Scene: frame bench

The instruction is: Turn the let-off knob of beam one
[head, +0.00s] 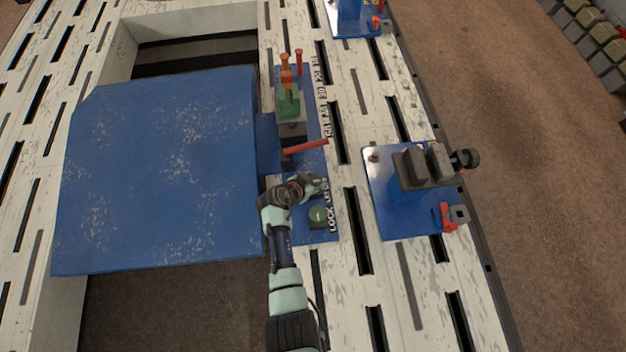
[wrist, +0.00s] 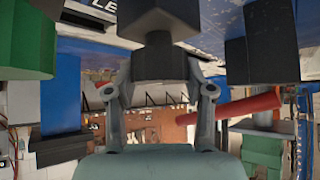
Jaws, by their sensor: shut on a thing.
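My gripper (head: 314,187) is over the lower part of a narrow blue control plate (head: 322,236) in the head view. In the wrist view its two fingers (wrist: 158,88) stand on either side of a dark grey block-like part (wrist: 158,62), and it is shut on that part. In the head view my arm and gripper hide most of the held part, so I cannot tell whether it is the let-off knob.
A green block (head: 288,100) and orange and red pegs (head: 286,70) stand further up the plate. A large blue panel (head: 160,170) lies left. Another blue plate (head: 395,220) with dark blocks, a black knob (head: 465,159) and a red clip (head: 446,215) stands right.

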